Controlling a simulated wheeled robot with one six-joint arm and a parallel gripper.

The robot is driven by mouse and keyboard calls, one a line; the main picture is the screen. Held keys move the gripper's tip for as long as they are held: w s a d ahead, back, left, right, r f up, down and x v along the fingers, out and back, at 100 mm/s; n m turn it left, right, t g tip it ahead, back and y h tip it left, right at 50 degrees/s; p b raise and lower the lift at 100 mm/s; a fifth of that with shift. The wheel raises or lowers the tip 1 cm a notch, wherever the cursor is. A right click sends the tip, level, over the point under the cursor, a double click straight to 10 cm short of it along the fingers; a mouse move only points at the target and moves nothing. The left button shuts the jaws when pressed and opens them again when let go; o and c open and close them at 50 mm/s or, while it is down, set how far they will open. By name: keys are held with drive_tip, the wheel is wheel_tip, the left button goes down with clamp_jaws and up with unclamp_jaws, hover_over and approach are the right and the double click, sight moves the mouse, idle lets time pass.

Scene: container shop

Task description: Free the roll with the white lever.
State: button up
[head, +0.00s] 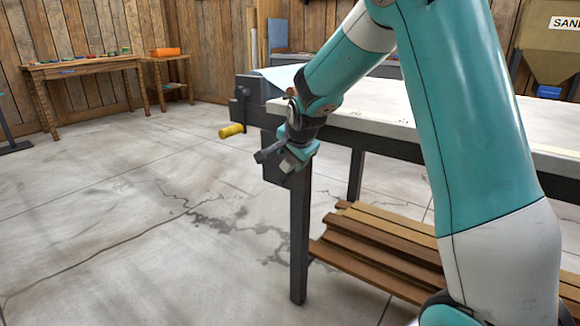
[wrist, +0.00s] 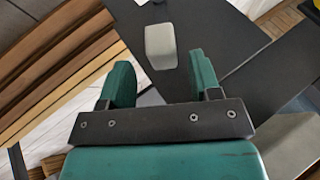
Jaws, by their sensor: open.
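A pale grey-white block (wrist: 161,46), which looks like the end of the white lever, stands out from a dark panel in the wrist view. My gripper (wrist: 160,62) is open, with one green finger on each side of the line to the block. The block shows just beyond the fingertips, and I see no contact. In the head view my gripper (head: 288,158) is low beside the dark end of the workbench. The lever cannot be told apart from the gripper there. The roll is not clearly seen; a pale blue sheet (head: 280,76) lies at the bench end, partly behind my arm.
A yellow handle (head: 231,130) sticks out left of the bench end. The white bench top (head: 385,122) runs right behind my arm. Brown planks (head: 375,250) are stacked below it. A wooden table (head: 88,68) stands far left. The floor at left is clear.

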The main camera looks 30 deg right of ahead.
sight(290, 159)
drive_tip(key=shift+b+x, duration=0.4)
drive_tip(key=shift+x, duration=1.2)
drive_tip(key=shift+w+r, duration=0.1)
clamp_jaws()
drive_tip(key=shift+r+p, duration=0.15)
drive_tip(key=shift+p, duration=0.2)
